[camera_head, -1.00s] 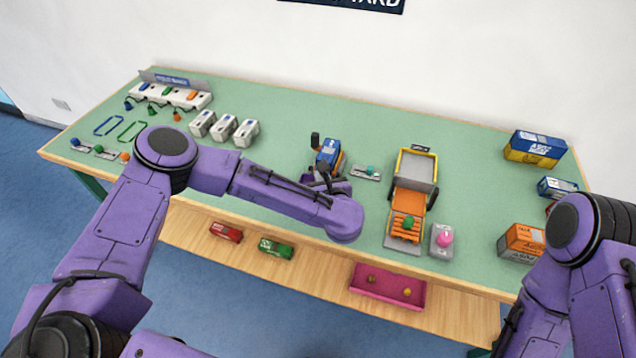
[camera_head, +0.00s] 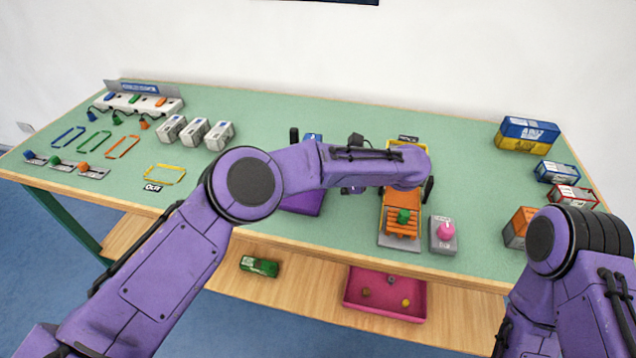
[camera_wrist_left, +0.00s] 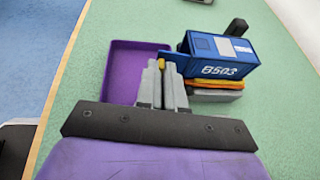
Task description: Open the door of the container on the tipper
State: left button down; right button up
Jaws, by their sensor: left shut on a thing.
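The blue container (camera_wrist_left: 222,54) marked 8503 lies on an orange and yellow bed (camera_wrist_left: 215,86) in the left wrist view. In the head view only a small part of the container (camera_head: 312,138) shows behind my left arm. My left gripper (camera_wrist_left: 163,75) is at the container's left end, its grey fingers close together and shut on a small yellow handle (camera_wrist_left: 162,64). The fingers hide most of that end, so I cannot tell how far the door is open. My right arm is at the right of the head view; its gripper is out of sight.
A purple tray (camera_wrist_left: 123,66) lies just left of the container. An orange truck (camera_head: 391,215) and a grey box with a pink knob (camera_head: 444,236) stand to the right. More containers (camera_head: 527,134) stand at the far right. A pink bin (camera_head: 360,301) is on the lower shelf.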

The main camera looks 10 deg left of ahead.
pick_arm(q)
jog(key=shift+w+d+f+n+g+b, duration=0.1)
jog(key=shift+w+d+n+g+b, duration=0.05)
jog(key=shift+n+g+b, duration=0.25)
jog(key=shift+w+d+n+g+b, duration=0.1)
jog(key=shift+n+g+b, duration=0.15)
jog(key=shift+n+g, duration=0.25)
pick_arm(e)
jog(key=shift+f, duration=0.9)
pick_arm(q)
jog(key=c, duration=1.2)
grip_release()
jog(key=shift+c, duration=0.2)
